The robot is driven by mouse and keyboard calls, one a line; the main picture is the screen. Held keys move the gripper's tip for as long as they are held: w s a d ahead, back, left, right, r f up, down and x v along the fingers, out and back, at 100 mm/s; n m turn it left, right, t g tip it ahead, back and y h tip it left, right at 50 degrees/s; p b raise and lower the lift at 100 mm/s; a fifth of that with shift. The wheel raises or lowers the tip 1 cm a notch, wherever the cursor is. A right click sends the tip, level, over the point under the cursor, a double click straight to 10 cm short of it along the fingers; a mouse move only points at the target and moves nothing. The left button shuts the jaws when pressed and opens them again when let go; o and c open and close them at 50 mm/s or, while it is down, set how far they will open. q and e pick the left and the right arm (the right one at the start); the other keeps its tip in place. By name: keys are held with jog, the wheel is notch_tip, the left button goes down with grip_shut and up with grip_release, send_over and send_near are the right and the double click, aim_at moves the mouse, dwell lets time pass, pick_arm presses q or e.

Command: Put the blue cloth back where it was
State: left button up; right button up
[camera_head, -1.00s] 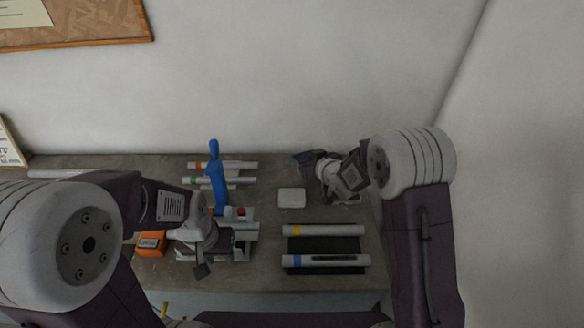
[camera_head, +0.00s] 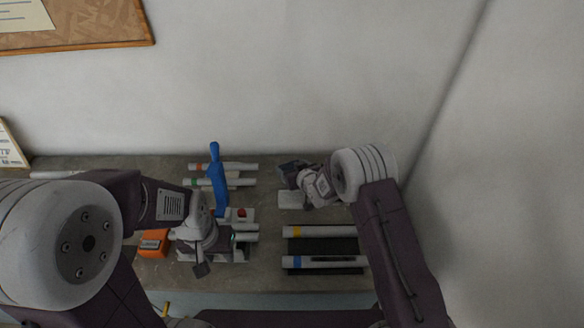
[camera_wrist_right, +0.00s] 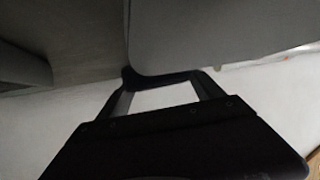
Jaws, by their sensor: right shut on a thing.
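My right gripper (camera_head: 288,172) is over the back right of the table, behind the white block (camera_head: 291,201). In the right wrist view its dark fingers (camera_wrist_right: 160,78) are shut on a pale grey, round-cornered thing (camera_wrist_right: 225,35). I cannot tell whether this is the cloth; no clearly blue cloth shows in either view. My left gripper (camera_head: 202,268) is low at the front of the jig (camera_head: 242,214). Its jaws are too hidden to tell open from shut.
A blue upright lever (camera_head: 217,175) stands at the jig. Pale tubes (camera_head: 325,231) with coloured bands lie on a black rack (camera_head: 322,246) at right. More tubes lie at the back. An orange box (camera_head: 153,242) is at left. The wall closes the table's back.

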pick_arm(q)
jog(key=shift+f, duration=0.25)
pick_arm(e)
jog(key=shift+s+f, duration=0.1)
jog(key=shift+f, duration=0.1)
jog(key=o, duration=1.3)
pick_arm(q)
jog(key=shift+r, duration=0.15)
pick_arm(e)
jog(key=shift+r, duration=0.1)
pick_arm(q)
jog(key=shift+r, duration=0.3)
pick_arm(e)
jog(key=shift+r, duration=0.3)
pick_arm(q)
notch_tip(320, 180, down, 2)
jog(key=shift+f+b, duration=0.1)
jog(key=shift+b, duration=0.75)
pick_arm(e)
jog(key=v, duration=1.2)
jog(key=shift+d+f, duration=0.1)
